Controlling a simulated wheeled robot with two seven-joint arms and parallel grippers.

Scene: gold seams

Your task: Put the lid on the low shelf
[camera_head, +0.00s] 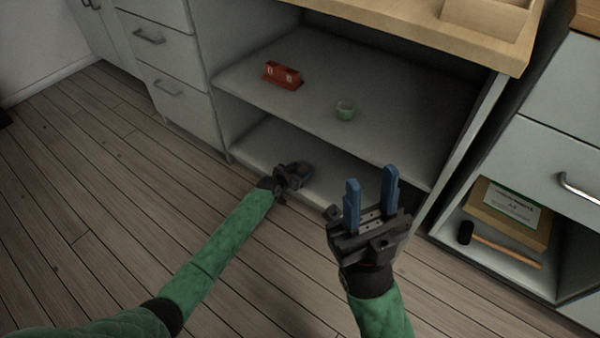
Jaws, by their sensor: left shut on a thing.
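My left gripper (304,170) reaches in at the front edge of the low shelf (262,140), the bottom board of the open cabinet. My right gripper (372,182) is open and empty, fingers up, in front of the cabinet's right part.
At right, another cabinet holds a labelled box (510,212) and a hammer (500,246). The low shelf's visible left part is clear.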

